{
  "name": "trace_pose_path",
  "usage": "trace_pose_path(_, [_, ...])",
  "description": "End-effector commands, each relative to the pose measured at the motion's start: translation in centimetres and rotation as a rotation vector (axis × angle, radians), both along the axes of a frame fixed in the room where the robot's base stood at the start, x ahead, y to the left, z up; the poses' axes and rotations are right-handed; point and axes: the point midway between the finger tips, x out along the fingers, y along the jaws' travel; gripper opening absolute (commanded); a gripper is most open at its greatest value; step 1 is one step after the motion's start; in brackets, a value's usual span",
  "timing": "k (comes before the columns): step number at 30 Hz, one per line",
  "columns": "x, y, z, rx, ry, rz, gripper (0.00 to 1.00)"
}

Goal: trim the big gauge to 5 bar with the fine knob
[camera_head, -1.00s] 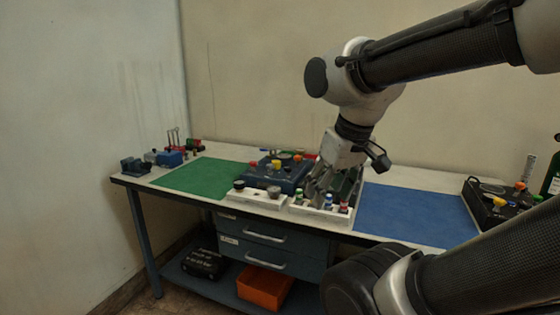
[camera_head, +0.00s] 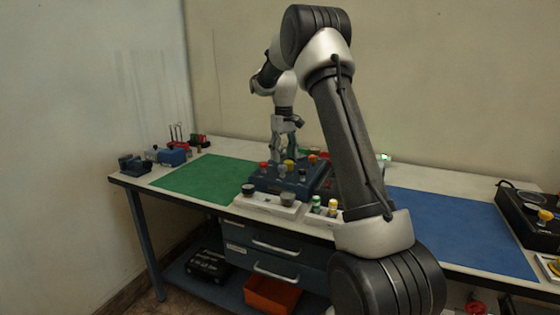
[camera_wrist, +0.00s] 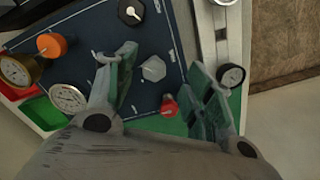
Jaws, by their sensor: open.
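The blue trainer panel (camera_head: 268,180) stands at the back middle of the bench, with several coloured knobs on it. My gripper (camera_head: 284,160) is over it, pointing down. In the wrist view my gripper (camera_wrist: 165,80) is open and empty, its fingers either side of a grey hexagonal knob (camera_wrist: 153,68), apart from it. A white-faced gauge (camera_wrist: 68,97) and a brass-rimmed gauge (camera_wrist: 15,72) lie at the left, by an orange knob (camera_wrist: 52,46). A red knob (camera_wrist: 169,106) is near the right finger. I cannot read the gauges or tell which knob is the fine one.
A green mat (camera_head: 195,180) and a blue mat (camera_head: 450,225) are clear. A white block with dark knobs (camera_head: 262,206) stands in front of the panel.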

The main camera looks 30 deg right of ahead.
Motion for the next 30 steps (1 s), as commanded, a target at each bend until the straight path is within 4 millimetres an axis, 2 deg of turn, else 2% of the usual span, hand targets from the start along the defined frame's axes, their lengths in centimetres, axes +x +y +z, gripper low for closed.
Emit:
trace_pose_path(1, [1.1,-0.2,1.8,-0.005,-0.031,0.018,0.53])
trace_pose_path(3, [1.7,-0.3,3.0,-0.008,-0.047,0.049,0.53])
trace_pose_path(8, [1.2,-0.2,1.4,-0.003,-0.025,0.086,0.53])
trace_pose_path(15, [1.1,-0.1,-2.7,-0.003,-0.025,0.085,0.53])
trace_pose_path(19, [1.1,-0.1,-4.2,-0.003,-0.026,0.085,0.53])
trace_pose_path(24, [1.2,-0.1,-5.0,-0.003,-0.028,0.085,0.53])
trace_pose_path(30, [1.2,-0.1,-5.0,-0.004,-0.028,0.084,0.53])
